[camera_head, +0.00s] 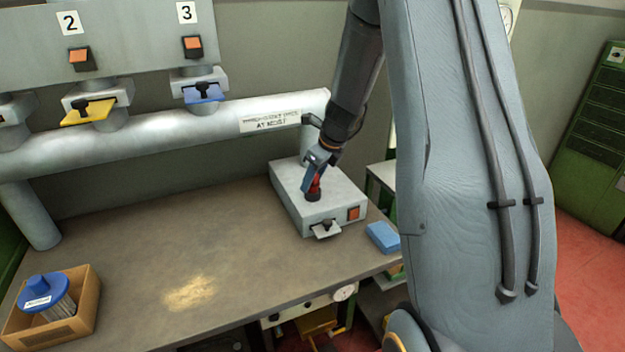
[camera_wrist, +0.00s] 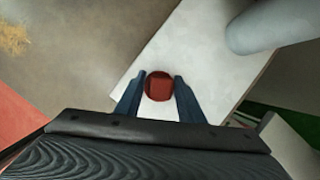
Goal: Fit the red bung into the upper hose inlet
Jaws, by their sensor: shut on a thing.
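The red bung (camera_head: 315,183) is between the fingers of my gripper (camera_head: 314,177), upright over the top of a pale grey box on the bench. Its round red top also shows in the wrist view (camera_wrist: 158,86), between the two blue fingertips of my gripper (camera_wrist: 153,88). Below the bung a dark round collar (camera_head: 313,195) stands on the box top, and the bung's lower end meets or hides in it. I cannot tell how deep it sits. Neither view labels an upper hose inlet.
A thick pipe (camera_head: 160,130) runs behind.

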